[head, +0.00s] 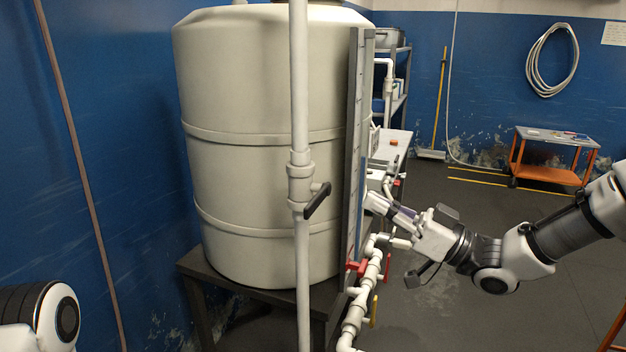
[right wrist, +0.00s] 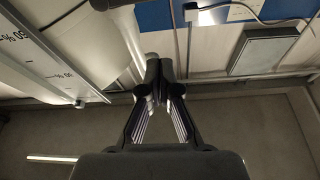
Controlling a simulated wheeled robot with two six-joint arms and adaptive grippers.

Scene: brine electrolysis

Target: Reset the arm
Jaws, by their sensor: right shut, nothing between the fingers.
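My right arm comes in from the right in the head view. Its gripper (head: 377,205) is beside the lower part of the level gauge (head: 357,130) on the big tank. In the right wrist view the right gripper (right wrist: 166,70) has its fingertips together with nothing between them. The gauge's scale board (right wrist: 75,45), with percent marks, shows at the upper left there. I cannot tell whether the fingers touch anything. A link of my left arm shows at the lower left of the head view; its gripper is not in view.
A large cream tank (head: 265,150) stands on a dark stand (head: 250,298). A white vertical pipe with a black-handled valve (head: 316,200) runs before it. Pipes with a red valve handle (head: 356,267) and a yellow handle (head: 374,310) lie below my right gripper. An orange cart (head: 548,172) stands far right; floor between is clear.

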